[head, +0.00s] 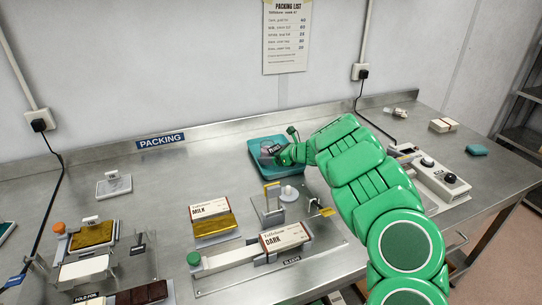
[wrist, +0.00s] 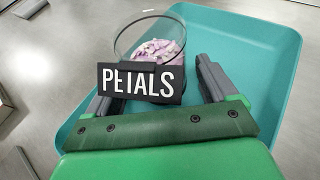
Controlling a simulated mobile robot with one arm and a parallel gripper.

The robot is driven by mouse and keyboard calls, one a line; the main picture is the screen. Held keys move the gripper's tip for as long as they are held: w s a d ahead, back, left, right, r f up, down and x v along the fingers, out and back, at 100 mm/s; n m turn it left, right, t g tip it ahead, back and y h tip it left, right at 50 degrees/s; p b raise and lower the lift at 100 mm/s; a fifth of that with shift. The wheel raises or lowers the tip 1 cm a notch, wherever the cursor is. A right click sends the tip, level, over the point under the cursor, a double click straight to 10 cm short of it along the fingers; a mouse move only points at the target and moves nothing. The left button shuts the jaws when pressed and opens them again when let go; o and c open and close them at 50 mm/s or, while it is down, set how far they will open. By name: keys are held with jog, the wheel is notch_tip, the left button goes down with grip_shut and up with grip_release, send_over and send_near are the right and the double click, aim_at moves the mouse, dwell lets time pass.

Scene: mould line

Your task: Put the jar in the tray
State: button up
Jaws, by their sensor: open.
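A clear round jar of pale purple petals (wrist: 160,50) with a black PETALS label (wrist: 142,82) shows in the wrist view, within the outline of the teal tray (wrist: 262,28). The label and my gripper hide its base, so its contact with the tray floor cannot be seen. In the head view the tray (head: 258,141) lies at the back of the bench, with the jar (head: 266,148) small at its left part. My gripper (wrist: 154,82) is open, its two fingers apart on either side of the label. It also shows over the tray in the head view (head: 278,155).
A stand with a yellow handle and white knob (head: 288,193) is just in front of the tray. MILK (head: 209,209) and DARK (head: 285,238) boxes lie nearer. A control box (head: 440,178) is right of my arm. Bench left of the tray is mostly clear.

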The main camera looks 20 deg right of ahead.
jog(key=shift+r, duration=0.1)
jog(key=v, duration=1.2)
jog(key=shift+r, duration=0.1)
dwell(0.3)
